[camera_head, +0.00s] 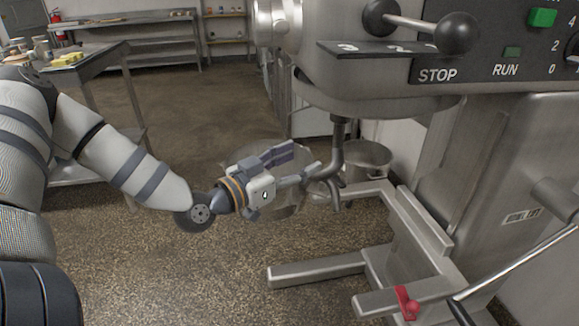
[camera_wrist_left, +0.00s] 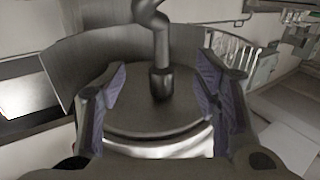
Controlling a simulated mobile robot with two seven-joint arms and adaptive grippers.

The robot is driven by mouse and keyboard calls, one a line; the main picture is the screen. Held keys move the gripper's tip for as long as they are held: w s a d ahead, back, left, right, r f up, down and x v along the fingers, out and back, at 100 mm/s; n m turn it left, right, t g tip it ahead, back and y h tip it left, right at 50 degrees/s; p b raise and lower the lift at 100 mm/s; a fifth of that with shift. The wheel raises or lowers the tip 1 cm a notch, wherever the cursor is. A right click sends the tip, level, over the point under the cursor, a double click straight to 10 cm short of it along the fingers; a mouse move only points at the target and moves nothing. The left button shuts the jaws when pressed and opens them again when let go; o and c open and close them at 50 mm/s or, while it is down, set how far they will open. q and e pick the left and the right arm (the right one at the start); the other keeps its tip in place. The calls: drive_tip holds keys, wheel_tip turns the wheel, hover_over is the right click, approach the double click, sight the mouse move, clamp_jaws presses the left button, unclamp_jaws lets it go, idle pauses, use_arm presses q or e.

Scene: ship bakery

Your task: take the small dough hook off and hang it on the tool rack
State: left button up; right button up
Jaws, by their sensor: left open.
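The small dough hook (camera_head: 338,158) hangs from the underside of the mixer head (camera_head: 375,95), its grey shaft upright and its lower end curved. My left gripper (camera_head: 303,170) is open just left of the hook and points toward it. In the left wrist view, the hook (camera_wrist_left: 155,35) shows between the two spread finger pads, with a collar around its shaft against a round plate (camera_wrist_left: 130,108). Neither finger visibly closes on it. I cannot make out the tool rack for certain. My right gripper is not in view.
The mixer's frame legs (camera_head: 315,270) reach out below, with a red handle (camera_head: 406,302). A bench (camera_head: 85,68) stands at the left, shelves at the back. The floor between is clear.

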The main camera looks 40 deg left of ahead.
sight(334, 142)
use_arm(q)
drive_tip(key=w+b, duration=0.1)
drive_tip(key=w, duration=0.2)
drive_tip(key=w+d+b, duration=0.1)
drive_tip(key=w, duration=0.3)
drive_tip(key=w+d+b, duration=0.1)
drive_tip(key=w+b, duration=0.1)
drive_tip(key=w, duration=0.2)
drive_tip(key=shift+w+f, duration=0.15)
drive_tip(key=shift+f, duration=0.05)
drive_tip(key=shift+w+r, duration=0.1)
drive_tip(key=shift+w, duration=0.05)
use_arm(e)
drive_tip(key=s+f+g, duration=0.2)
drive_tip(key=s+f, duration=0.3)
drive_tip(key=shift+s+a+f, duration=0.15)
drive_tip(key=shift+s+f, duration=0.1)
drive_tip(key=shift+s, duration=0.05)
use_arm(q)
clamp_jaws()
drive_tip(key=shift+r, duration=0.1)
